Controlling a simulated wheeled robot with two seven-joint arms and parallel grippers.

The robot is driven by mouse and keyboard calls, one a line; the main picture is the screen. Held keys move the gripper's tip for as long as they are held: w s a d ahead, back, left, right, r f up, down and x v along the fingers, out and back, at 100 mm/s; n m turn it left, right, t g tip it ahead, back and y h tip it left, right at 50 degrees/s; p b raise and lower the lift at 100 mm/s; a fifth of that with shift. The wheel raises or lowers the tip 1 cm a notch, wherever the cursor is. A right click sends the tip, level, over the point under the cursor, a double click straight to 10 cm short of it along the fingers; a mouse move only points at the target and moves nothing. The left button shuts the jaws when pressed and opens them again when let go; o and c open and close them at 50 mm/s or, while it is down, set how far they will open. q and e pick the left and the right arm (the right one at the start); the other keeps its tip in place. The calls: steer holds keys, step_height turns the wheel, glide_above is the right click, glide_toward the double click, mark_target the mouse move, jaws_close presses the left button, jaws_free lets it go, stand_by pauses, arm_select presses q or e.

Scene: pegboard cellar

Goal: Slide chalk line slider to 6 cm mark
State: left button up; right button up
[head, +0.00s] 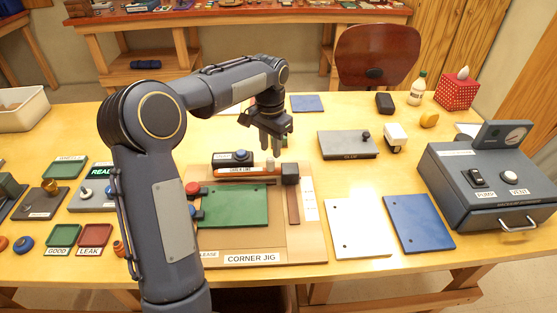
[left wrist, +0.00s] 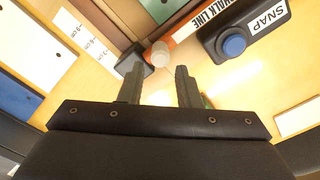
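The chalk line slider, a dark block (head: 290,173), sits at the far end of a brown rail (head: 293,207) on the corner jig board (head: 280,257). In the left wrist view the dark block (left wrist: 138,58) is just beyond the left fingertip. A white scale strip (head: 309,199) runs beside the rail; its cm marks are small in the left wrist view (left wrist: 92,45). My left gripper (head: 270,148) points down above the far edge of the jig, left of the block. Its fingers (left wrist: 157,72) are apart with nothing visibly held. My right gripper is not in view.
An orange chalk line tube (head: 267,168) and a black SNAP box (head: 221,160) with a blue button lie left of the slider. A green plate (head: 235,206) lies on the jig. White (head: 357,228) and blue (head: 418,222) plates lie to the right, before a pump box (head: 480,185).

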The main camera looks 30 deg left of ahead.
mark_target(271, 159)
arm_select(q)
step_height(271, 159, down, 6)
stand_by(0.4)
jaws_close()
